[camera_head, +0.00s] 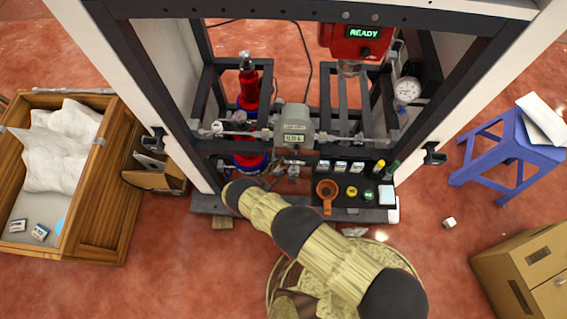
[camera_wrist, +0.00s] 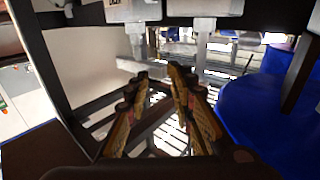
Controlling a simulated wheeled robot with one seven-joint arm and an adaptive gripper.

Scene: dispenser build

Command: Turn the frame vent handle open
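The dark press frame (camera_head: 215,152) stands in the middle of the head view. A thin pipe line with small fittings (camera_head: 218,128) crosses its front beside a grey meter box (camera_head: 294,125). I cannot tell for sure which fitting is the vent handle or how it is turned. My arm reaches from the lower right to the frame's lower left front; its fingers are not clear there. In the wrist view my gripper (camera_wrist: 158,76) has its two fingers apart with nothing seen between them. Pale metal posts (camera_wrist: 205,45) are beyond the fingertips.
A wooden crate (camera_head: 100,215) is at left, a blue stool (camera_head: 512,150) at right. In the wrist view a blue round body (camera_wrist: 255,125) is close at right.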

